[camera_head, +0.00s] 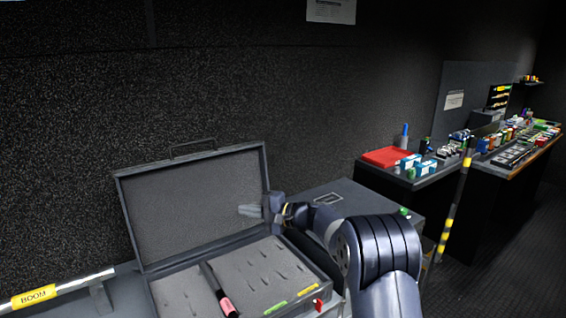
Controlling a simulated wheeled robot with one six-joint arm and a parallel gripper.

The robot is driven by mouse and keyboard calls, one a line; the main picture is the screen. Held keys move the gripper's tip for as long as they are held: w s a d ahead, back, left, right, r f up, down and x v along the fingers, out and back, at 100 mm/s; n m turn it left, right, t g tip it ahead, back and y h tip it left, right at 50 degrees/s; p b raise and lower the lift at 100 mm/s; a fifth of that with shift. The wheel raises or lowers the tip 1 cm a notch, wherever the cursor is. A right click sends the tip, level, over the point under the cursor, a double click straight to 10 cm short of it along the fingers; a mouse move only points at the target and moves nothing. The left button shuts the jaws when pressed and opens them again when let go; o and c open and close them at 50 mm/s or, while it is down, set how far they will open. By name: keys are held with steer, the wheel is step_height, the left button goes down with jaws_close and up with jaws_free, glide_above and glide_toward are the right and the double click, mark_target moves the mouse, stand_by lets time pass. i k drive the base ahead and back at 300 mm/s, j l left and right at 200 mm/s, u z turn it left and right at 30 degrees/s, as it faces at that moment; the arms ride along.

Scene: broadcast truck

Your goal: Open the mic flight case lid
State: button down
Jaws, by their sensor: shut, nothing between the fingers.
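The mic flight case (238,280) sits open at the lower left, showing a grey foam insert with several slots. Its lid (185,212) stands raised at the back, near upright, with a handle (192,149) on its top edge. A dark microphone with a pink band (226,304) lies on the foam. My gripper (246,210) is shut and empty, in front of the right part of the lid. I cannot tell whether the fingertips touch the lid. My arm comes in from the lower right and hides part of the case's right side.
A closed dark case (340,197) stands right of the mic case, partly behind my arm. A boom pole (60,290) lies at the left. Farther right are a red tray (387,156), cluttered benches and a yellow-banded pole (453,208). The floor at far right looks clear.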

mark_target(176, 210)
steer(key=i+l, duration=0.15)
steer(key=l, duration=0.2)
steer(key=i+l+u, duration=0.15)
steer(key=l, duration=0.15)
steer(key=i+l, duration=0.1)
steer(key=l, duration=0.25)
steer(key=i+l+u, duration=0.1)
steer(key=l, duration=0.25)
steer(key=i+l+u, duration=0.1)
steer(key=l, duration=0.25)
steer(key=i+l+u, duration=0.15)
steer(key=i, duration=0.7)
